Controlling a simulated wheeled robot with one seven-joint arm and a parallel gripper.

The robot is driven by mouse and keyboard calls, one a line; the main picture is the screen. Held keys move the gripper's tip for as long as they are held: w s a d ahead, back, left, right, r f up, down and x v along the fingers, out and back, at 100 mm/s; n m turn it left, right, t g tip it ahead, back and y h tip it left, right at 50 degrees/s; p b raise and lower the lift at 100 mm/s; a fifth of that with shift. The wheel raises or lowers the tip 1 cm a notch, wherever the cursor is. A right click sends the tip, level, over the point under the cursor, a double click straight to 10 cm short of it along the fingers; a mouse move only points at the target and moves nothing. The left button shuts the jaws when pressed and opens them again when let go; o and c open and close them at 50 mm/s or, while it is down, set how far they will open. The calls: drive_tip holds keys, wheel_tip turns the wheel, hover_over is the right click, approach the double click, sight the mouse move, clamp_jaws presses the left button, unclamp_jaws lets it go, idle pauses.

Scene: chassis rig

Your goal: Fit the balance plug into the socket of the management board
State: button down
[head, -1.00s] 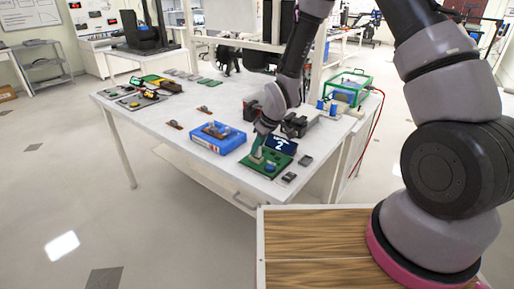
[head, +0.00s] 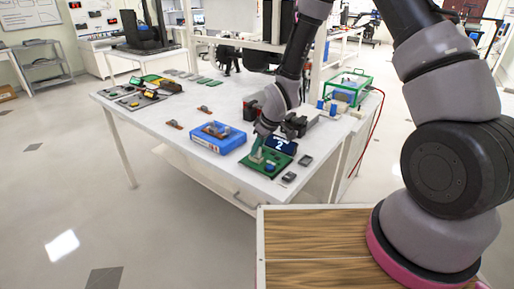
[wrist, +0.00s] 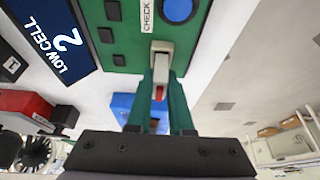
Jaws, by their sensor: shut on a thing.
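The management board is a green panel (head: 265,168) at the table's front edge, with a dark display reading "2" (head: 282,145) behind it. In the wrist view the board (wrist: 126,19) fills the top, with a blue button (wrist: 178,9) and a "LOW CELL 2" display (wrist: 55,38). My gripper (wrist: 161,82) points at the board's edge, its green fingers shut on the balance plug (wrist: 159,92), a pale piece with a red part. The plug lies in line with the pale socket (wrist: 162,47) on the board. I cannot tell how deep it sits. In the head view my gripper (head: 257,148) hides the plug.
A blue box (head: 218,138) stands left of the board on the white table (head: 150,112). Small dark pieces (head: 289,177) lie to the right of the board. Dark and red equipment (wrist: 30,108) shows at the left of the wrist view. The table's front edge is close to the board.

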drive_tip(key=shift+f, duration=0.35)
drive_tip(key=c, duration=0.7)
unclamp_jaws()
drive_tip(key=shift+c, duration=0.2)
drive_tip(key=v, duration=1)
drive_tip(key=shift+r, duration=0.4)
drive_tip(key=shift+d, duration=0.1)
